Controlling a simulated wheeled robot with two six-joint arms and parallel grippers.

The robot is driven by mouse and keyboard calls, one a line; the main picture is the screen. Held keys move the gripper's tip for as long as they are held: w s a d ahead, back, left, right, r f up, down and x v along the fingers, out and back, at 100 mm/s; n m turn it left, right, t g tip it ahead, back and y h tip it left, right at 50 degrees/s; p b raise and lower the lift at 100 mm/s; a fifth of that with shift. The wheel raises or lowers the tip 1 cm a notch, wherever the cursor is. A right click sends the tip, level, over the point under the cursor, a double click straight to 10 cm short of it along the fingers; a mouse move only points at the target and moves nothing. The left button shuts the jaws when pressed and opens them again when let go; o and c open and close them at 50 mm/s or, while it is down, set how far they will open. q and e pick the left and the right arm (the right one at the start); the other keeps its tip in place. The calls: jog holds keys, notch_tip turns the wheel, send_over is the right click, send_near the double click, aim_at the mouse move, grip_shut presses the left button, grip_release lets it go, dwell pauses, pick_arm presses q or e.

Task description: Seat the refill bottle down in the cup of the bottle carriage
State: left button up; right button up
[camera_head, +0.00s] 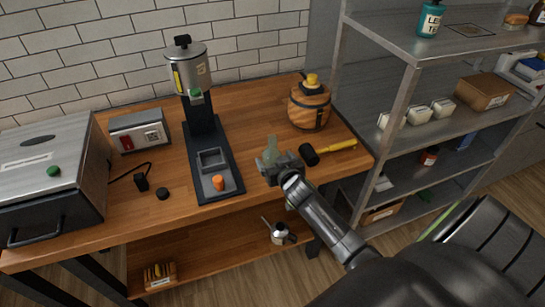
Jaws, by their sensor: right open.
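A pale green, see-through bottle (271,145), which looks like the refill bottle, shows just beyond my right gripper, apparently upright on the wooden table. Its lower part is hidden by the gripper. My right gripper (271,163) is open, with its fingers at the bottle; I cannot tell whether they touch it. The bottle carriage appears to be the dark grey stand left of the gripper. Its square cup (212,160) looks empty, and an orange knob (218,183) sits in front of the cup. My left gripper is not in view.
A steel canister (187,68) tops the stand's column. A wooden keg (310,106) stands behind the bottle, and a black-headed mallet (326,151) lies to its right. A metal shelf rack (392,108) borders the table at right. Left are a switch box (140,132) and a steel appliance (48,170).

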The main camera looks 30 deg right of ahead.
jog(key=shift+x, duration=1.4)
jog(key=shift+c, duration=0.2)
jog(key=c, duration=1.2)
jog(key=shift+c, duration=0.2)
